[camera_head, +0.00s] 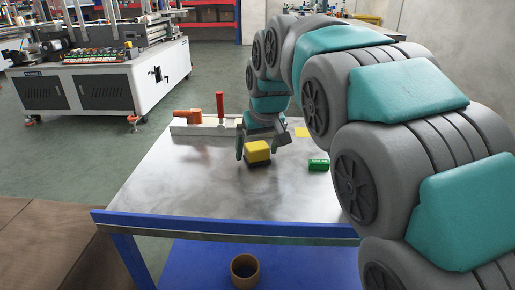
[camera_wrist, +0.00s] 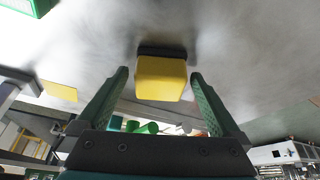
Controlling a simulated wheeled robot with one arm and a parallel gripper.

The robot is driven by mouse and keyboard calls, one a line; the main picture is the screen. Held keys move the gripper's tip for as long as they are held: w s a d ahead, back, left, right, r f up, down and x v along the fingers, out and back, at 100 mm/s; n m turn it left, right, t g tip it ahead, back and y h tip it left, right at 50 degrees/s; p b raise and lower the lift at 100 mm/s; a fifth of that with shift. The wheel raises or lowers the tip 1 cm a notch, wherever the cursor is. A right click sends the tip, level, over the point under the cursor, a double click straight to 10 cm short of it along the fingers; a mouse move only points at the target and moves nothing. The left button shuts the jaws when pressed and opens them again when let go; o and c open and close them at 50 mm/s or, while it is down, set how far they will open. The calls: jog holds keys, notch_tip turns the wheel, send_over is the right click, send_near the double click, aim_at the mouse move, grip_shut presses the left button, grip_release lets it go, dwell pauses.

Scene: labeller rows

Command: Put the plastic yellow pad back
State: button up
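A yellow block with a dark base (camera_head: 257,151) stands on the metal table; in the wrist view the yellow block (camera_wrist: 160,80) is between my fingertips. My gripper (camera_head: 254,150) is open, with a finger on either side of the block. In the wrist view my gripper (camera_wrist: 159,75) shows a gap between each finger and the block, so it holds nothing. A flat yellow square (camera_head: 301,132) lies on the table behind and to the right; it also shows in the wrist view (camera_wrist: 59,91). I cannot tell whether it is a pad or a marking.
A green box (camera_head: 318,165) lies to the right of the block. An orange tool (camera_head: 187,117) and a red upright handle (camera_head: 220,107) are at a pale rail along the back edge. The table's front left (camera_head: 165,190) is clear. A brown cup (camera_head: 244,269) stands below.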

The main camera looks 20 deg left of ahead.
jog(key=v, duration=1.2)
jog(key=shift+r, duration=0.2)
